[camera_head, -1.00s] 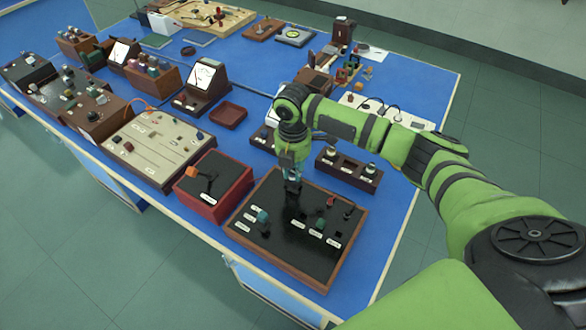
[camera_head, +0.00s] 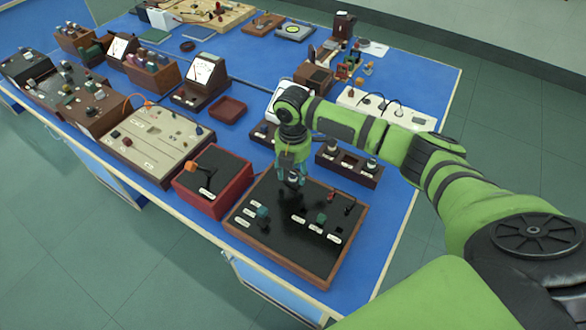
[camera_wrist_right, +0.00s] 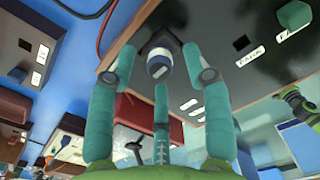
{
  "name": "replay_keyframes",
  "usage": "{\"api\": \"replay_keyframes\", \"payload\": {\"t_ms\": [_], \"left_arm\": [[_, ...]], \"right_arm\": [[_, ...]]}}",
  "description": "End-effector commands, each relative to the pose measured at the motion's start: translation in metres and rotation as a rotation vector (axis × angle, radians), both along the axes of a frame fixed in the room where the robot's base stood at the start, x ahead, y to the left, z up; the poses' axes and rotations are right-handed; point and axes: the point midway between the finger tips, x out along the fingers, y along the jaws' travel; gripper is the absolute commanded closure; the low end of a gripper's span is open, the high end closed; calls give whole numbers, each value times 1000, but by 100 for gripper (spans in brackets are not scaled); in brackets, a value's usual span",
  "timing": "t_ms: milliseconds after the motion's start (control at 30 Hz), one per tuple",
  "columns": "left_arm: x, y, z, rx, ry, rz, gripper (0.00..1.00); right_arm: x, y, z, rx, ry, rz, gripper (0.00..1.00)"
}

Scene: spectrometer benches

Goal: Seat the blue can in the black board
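The black board (camera_head: 285,240) with a wooden rim lies at the near edge of the bench. My right gripper (camera_head: 292,182) hangs over its far part with its fingers spread. The blue can (camera_wrist_right: 160,62), with a white band, shows between the fingertips in the right wrist view, with a gap on either side. It stands against a dark square mount on the board; whether it is fully down I cannot tell. In the head view the fingers partly hide it.
The board also carries a teal part (camera_head: 263,213), a green part (camera_head: 322,218) and a red-topped part (camera_head: 331,197). A red-sided box (camera_head: 214,182) stands close on the left. A wooden block with sockets (camera_head: 348,167) stands just behind the board.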

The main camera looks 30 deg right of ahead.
Motion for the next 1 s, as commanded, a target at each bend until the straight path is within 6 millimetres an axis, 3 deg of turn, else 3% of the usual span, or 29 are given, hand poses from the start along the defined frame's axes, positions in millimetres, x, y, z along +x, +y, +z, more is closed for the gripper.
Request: {"api": "replay_keyframes", "payload": {"t_ms": [267,367,700,1000], "left_arm": [[0,2,0,2,0,1,60],[0,1,0,1,0,1,60],[0,0,0,0,-1,0,60],[1,0,0,0,-1,0,60]], "right_arm": [[1,0,6,1,-3,0,50],[1,0,20,0,-4,0,50],[1,0,91,0,-5,1,50],[0,0,120,0,0,0,50]]}}
